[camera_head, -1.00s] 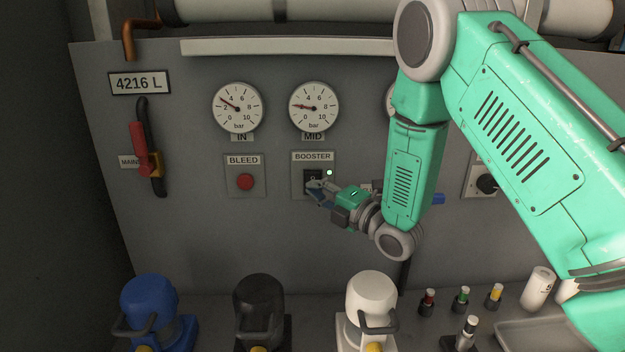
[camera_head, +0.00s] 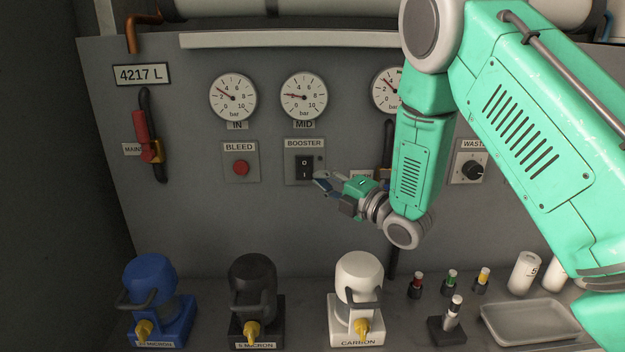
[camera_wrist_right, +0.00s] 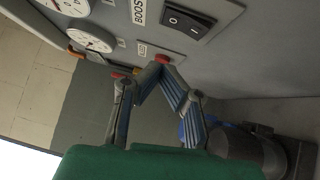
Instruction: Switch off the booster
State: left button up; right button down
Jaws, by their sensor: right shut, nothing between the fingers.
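The booster switch (camera_head: 304,167) is a black rocker marked O above I, on a grey plate labelled BOOSTER on the wall panel. Its small indicator lamp (camera_head: 320,159) is dark. The rocker also shows in the right wrist view (camera_wrist_right: 188,20), with nothing touching it. My right gripper (camera_head: 320,181) is just right of and below the rocker, apart from it. In the wrist view its fingertips (camera_wrist_right: 158,69) meet and hold nothing. My left gripper is not in view.
The red BLEED button (camera_head: 241,168) is left of the switch. Gauges (camera_head: 304,96) sit above. A WASTE knob (camera_head: 473,169) is to the right, and my right arm partly covers the panel between. Blue (camera_head: 153,295), black (camera_head: 254,295) and white (camera_head: 357,295) filter housings stand below.

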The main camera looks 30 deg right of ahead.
jog(key=b+v, duration=0.1)
jog(key=v, duration=0.5)
jog(key=shift+s+r, duration=0.25)
jog(key=shift+r, duration=0.25)
